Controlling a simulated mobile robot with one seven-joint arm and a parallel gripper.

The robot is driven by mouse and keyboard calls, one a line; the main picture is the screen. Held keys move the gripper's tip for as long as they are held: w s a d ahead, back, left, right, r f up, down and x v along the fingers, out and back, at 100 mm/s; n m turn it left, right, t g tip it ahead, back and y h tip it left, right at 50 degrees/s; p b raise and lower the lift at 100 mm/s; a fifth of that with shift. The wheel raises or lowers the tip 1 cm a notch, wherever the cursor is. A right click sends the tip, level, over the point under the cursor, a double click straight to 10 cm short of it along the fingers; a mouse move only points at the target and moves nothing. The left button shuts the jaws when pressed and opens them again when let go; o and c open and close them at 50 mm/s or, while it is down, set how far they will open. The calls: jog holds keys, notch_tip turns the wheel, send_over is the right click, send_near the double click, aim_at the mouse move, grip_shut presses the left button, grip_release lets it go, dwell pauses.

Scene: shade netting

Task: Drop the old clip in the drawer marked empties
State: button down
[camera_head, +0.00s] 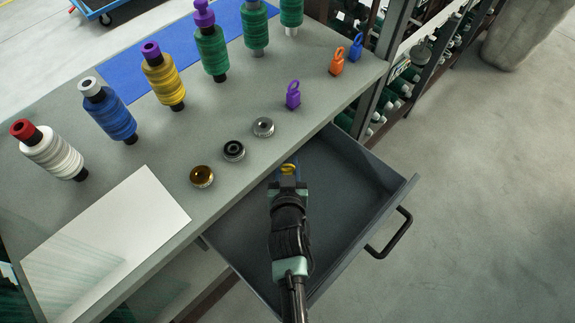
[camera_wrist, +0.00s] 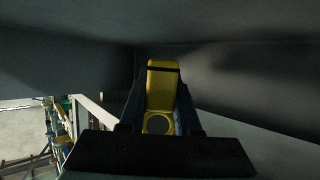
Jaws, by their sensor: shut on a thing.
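My gripper (camera_head: 288,178) is shut on a yellow clip (camera_head: 288,169) and is over the open grey drawer (camera_head: 345,243) under the table. In the wrist view the yellow clip (camera_wrist: 162,88) sits between the two dark fingers, with its round hole towards me and a dark band near its far end. Dark drawer walls (camera_wrist: 240,75) surround it in that view. I cannot tell how far the clip is above the drawer floor. No label shows on the drawer's visible faces. An orange clip (camera_head: 337,62), a blue clip (camera_head: 356,47) and a purple clip (camera_head: 293,95) stand on the table.
Several thread spools, such as a yellow one (camera_head: 163,77), stand along the table (camera_head: 220,115). Three round metal parts (camera_head: 234,151) lie near its front edge, with a white sheet (camera_head: 105,245) at the left. The drawer handle (camera_head: 392,235) sticks out over open floor.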

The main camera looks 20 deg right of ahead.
jog(key=shift+f+b, duration=0.4)
jog(key=shift+b, duration=0.15)
jog(key=shift+f, duration=0.2)
jog(key=c, duration=0.6)
grip_release()
jog(key=shift+r, duration=0.15)
jog(key=shift+r+p, duration=0.6)
jog(key=p+v, duration=0.3)
jog(key=v, duration=0.9)
